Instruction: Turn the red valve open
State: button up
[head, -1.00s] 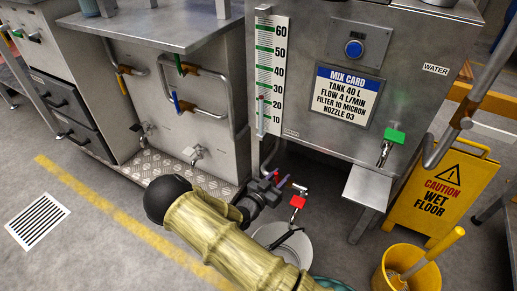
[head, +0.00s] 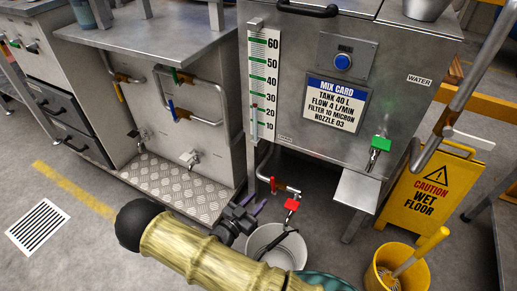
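A small red lever (head: 273,185) stands upright on the short pipe (head: 283,187) under the steel water tank (head: 300,110). It looks set across the pipe's run. A red tap handle (head: 291,205) is at the pipe's right end, above a white bucket (head: 256,238). I cannot tell from the picture which red handle is meant by the valve.
The white bucket's rim is close to my gripper. A yellow wet-floor sign (head: 428,195) and a yellow bucket (head: 398,268) stand at right. A tread-plate step (head: 175,185) lies at left. A green tap (head: 380,143) is on the tank's front.

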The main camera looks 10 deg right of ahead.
jog(key=p+v, duration=0.2)
jog(key=v, duration=0.5)
jog(key=w+r+n+g+y+p, duration=0.2)
jog(key=w+r+g+y+p, duration=0.25)
jog(key=w+r+y, duration=0.65)
jog(key=s+d+r+n+g+y+p, duration=0.1)
jog(key=s+d+r+n+p, duration=0.1)
jog(key=r, duration=0.5)
jog(key=s+d+r+n+g+y+p, duration=0.1)
jog(key=s+d+r+n+g+p, duration=0.1)
jog(key=s+r, duration=0.5)
jog(key=shift+d+r+n+y, duration=0.3)
jog(key=shift+d+r+y, duration=0.15)
jog(key=shift+d, duration=0.45)
jog(key=shift+s, duration=0.1)
